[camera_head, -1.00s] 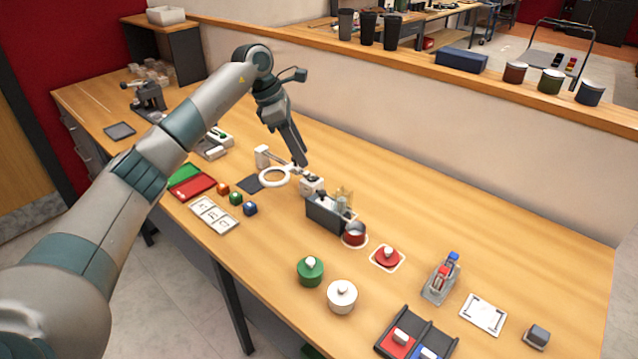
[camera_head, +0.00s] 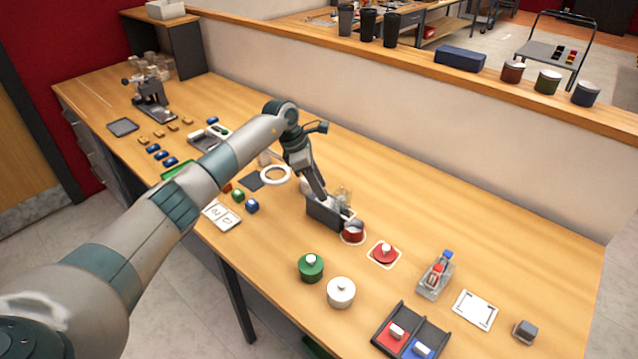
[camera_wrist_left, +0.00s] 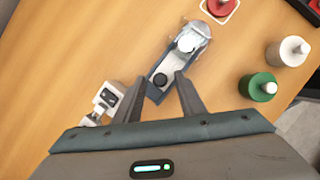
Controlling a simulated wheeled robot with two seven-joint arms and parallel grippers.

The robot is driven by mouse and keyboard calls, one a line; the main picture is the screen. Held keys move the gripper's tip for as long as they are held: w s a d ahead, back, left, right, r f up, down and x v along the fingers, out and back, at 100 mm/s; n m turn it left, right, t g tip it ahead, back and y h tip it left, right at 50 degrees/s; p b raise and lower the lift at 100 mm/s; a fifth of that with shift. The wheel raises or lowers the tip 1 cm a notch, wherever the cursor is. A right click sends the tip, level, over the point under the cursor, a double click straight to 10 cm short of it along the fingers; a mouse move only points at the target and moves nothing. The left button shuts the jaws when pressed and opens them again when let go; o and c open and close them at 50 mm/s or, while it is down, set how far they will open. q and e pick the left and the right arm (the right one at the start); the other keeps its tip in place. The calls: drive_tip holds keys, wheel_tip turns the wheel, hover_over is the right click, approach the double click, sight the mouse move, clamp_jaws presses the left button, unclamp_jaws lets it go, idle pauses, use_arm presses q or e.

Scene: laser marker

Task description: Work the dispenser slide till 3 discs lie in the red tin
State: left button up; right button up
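The dispenser (camera_head: 322,214) is a dark block with a clear upright tube (camera_head: 343,195) near its right end. In the left wrist view the dispenser (camera_wrist_left: 154,92) lies below the fingers, with a dark round knob or spot on its near end. The red tin (camera_head: 353,234) stands on a white-edged mat at the dispenser's right end; its inside cannot be made out. My left gripper (camera_head: 321,197) is just above the dispenser, pointing down. In the left wrist view its fingers (camera_wrist_left: 162,84) are apart on either side of the dark knob; contact cannot be told. My right gripper is not in view.
A red lid (camera_head: 384,252) lies right of the tin. A green pot (camera_head: 311,267) and a white pot (camera_head: 341,292) stand in front. A white ring (camera_head: 275,174) is behind left. A clear holder (camera_head: 436,275) stands farther right. Bare table lies behind the dispenser.

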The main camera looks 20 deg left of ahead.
use_arm(q)
clamp_jaws()
drive_tip(key=shift+s+d+f+b, duration=0.1)
drive_tip(key=shift+s+d+b, duration=0.05)
drive_tip(key=shift+d+b, duration=0.4)
drive_tip(key=shift+s+d, duration=0.15)
drive_tip(key=shift+d, duration=0.3)
unclamp_jaws()
